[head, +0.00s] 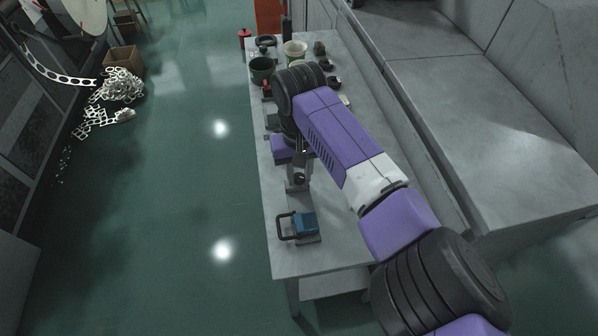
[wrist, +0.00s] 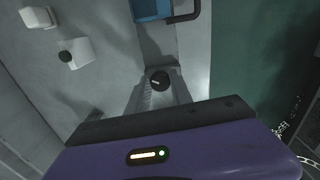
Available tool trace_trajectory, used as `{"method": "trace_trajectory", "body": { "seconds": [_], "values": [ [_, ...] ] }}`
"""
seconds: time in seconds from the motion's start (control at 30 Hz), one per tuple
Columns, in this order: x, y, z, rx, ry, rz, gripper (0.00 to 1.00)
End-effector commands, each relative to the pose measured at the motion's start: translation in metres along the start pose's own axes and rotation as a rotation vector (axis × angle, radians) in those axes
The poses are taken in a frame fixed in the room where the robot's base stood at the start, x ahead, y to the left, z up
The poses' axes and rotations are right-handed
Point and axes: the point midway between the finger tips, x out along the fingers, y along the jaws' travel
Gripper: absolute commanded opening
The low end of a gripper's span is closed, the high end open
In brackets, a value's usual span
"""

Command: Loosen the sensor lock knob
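A dark round knob (wrist: 160,80) with a small pale mark shows in the middle of the wrist view, just beyond my purple hand; I take it to be the sensor lock knob. In the head view a dark knob (head: 300,179) shows on a grey bracket (head: 297,188) at the table's left edge. My gripper (head: 302,163) points down just above it, below my purple hand. Grey narrow shapes lie beside the knob in the wrist view, but fingers and bracket are hard to tell apart. Contact and finger gap cannot be made out.
A blue device with a black handle (head: 304,224) sits near the table's front; it also shows in the wrist view (wrist: 152,8). Pots and small parts crowd the table's (head: 335,258) far end. A white block (wrist: 76,53) with a black knob lies left in the wrist view.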

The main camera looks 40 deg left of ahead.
Motion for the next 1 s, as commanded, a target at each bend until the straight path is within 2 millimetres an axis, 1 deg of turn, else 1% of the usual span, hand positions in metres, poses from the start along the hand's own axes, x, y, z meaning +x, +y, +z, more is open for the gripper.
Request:
{"method": "trace_trajectory", "body": {
  "seconds": [0.03, 0.07, 0.3, 0.47, 0.67, 1.0],
  "values": [
    [-0.0002, 0.0001, -0.0001, 0.000, 0.000, 0.000, 0.03],
    [-0.0002, 0.0001, 0.0000, 0.000, 0.000, 0.000, 0.00],
    [-0.0002, 0.0000, -0.0001, -0.009, 0.000, 0.000, 0.00],
    [0.0000, 0.0000, -0.0001, -0.053, 0.001, 0.000, 0.00],
    [0.0000, -0.0002, -0.0004, -0.176, 0.001, -0.001, 0.00],
    [-0.0002, 0.0006, -0.0008, -0.488, 0.002, -0.001, 0.00]
  ]
}}
